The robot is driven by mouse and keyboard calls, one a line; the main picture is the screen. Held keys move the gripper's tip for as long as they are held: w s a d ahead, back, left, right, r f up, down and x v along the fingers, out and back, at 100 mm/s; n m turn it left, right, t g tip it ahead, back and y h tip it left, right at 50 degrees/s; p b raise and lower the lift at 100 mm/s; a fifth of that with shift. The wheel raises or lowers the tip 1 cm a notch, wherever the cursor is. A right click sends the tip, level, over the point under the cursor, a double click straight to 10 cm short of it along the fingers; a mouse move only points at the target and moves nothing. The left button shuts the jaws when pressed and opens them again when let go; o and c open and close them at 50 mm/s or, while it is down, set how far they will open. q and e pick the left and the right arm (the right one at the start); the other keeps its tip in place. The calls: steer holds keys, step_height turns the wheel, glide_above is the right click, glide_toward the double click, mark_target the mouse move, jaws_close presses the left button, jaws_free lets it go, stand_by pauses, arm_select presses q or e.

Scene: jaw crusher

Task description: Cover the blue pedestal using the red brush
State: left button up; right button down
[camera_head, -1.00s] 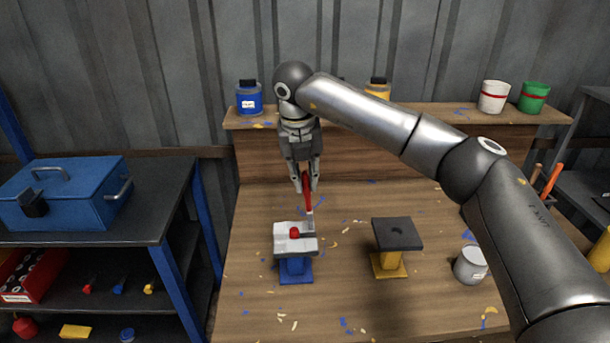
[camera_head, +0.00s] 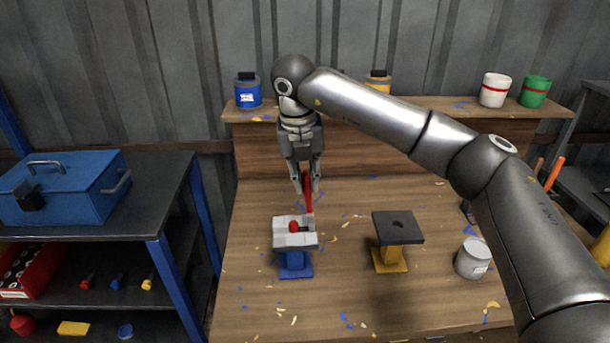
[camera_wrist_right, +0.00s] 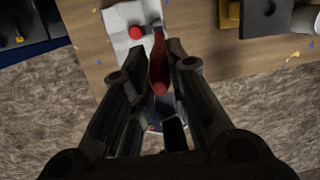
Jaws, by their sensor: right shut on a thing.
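The blue pedestal (camera_head: 295,262) stands on the bench, with a mostly white and grey top plate (camera_head: 285,241) bearing a small red knob (camera_head: 294,227). A dark patch shows on the plate beside the knob. My right gripper (camera_head: 307,186) is above and behind the pedestal, shut on the red brush (camera_head: 308,197), which points down toward the plate's back right part. Whether the bristles touch it is unclear. In the right wrist view the brush handle (camera_wrist_right: 158,68) lies between the fingers, with the red knob (camera_wrist_right: 136,33) beside it. My left gripper is not in view.
A yellow pedestal (camera_head: 389,258) with a dark top stands to the right, and a grey can (camera_head: 472,259) beyond it. Jars and cups line the raised back shelf (camera_head: 430,115). A blue toolbox (camera_head: 65,187) sits on the left rack.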

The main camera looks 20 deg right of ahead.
steer(key=shift+w+d+p, duration=0.25)
steer(key=shift+w+p, duration=0.25)
steer(key=shift+w, duration=0.5)
steer(key=shift+w+d+f, duration=0.1)
steer(key=shift+w, duration=0.2)
stand_by(0.4)
step_height(320, 180, up, 5)
steer(key=p, duration=0.3)
stand_by(0.3)
stand_by(1.0)
